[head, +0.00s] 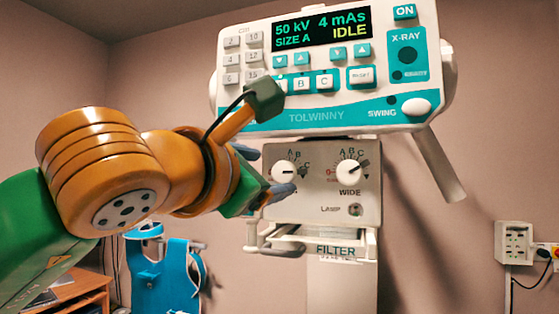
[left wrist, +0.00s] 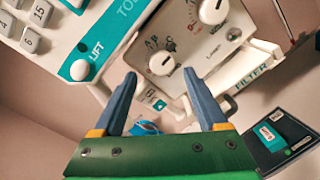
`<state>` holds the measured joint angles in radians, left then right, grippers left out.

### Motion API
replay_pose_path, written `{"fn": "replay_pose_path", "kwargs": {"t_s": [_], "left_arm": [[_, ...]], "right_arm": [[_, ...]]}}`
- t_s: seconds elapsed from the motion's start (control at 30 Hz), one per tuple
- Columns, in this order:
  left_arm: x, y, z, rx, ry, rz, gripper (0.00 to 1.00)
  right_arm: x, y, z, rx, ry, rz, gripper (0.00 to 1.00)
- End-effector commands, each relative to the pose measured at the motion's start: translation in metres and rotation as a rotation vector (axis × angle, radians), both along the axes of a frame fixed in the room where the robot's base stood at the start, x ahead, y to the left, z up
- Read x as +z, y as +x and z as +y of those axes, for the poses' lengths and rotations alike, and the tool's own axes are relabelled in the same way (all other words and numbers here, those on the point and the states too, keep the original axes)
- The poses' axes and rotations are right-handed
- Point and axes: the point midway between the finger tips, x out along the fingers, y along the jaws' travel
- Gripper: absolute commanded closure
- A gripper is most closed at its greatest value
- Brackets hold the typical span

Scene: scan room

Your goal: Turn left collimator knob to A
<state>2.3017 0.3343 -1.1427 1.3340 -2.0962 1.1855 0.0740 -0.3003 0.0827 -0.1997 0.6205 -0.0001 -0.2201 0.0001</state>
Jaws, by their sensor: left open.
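The left collimator knob (head: 285,172) is a white round knob on the grey collimator panel, with letters around its upper side; B and C show above it. It also shows in the left wrist view (left wrist: 162,63), just beyond the fingertips. Its dark mark is too small to tell which letter it points to. My left gripper (head: 264,171) is open, with blue fingers just left of the knob. In the left wrist view the open fingers (left wrist: 159,76) are spread on either side of the knob's direction, with nothing between them. My right gripper is not in view.
The right knob (head: 349,171), marked WIDE, sits beside the left one. Above is the control console (head: 330,117) reading SIZE A and IDLE. Below are the LAMP button (head: 355,210) and the FILTER rail (head: 340,250).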

Motion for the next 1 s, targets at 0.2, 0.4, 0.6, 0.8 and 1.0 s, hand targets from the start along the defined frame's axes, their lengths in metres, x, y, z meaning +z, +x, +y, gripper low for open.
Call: {"fn": "replay_pose_path", "kwargs": {"t_s": [0.2,0.4,0.6,0.8,1.0], "left_arm": [[0.004,0.029,-0.013,-0.004,0.000,0.001,0.25],[0.000,0.032,-0.014,-0.005,0.000,0.000,0.25],[0.000,0.032,-0.014,-0.006,0.000,0.000,0.63],[0.000,0.032,-0.014,-0.006,0.000,0.000,1.00],[-0.001,0.032,-0.014,-0.006,-0.020,0.005,1.00]], "right_arm": [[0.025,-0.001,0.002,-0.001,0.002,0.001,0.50],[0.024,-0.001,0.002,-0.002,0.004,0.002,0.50],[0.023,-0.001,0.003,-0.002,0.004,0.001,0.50],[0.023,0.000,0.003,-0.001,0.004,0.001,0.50],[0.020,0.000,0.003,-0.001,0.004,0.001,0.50]]}}
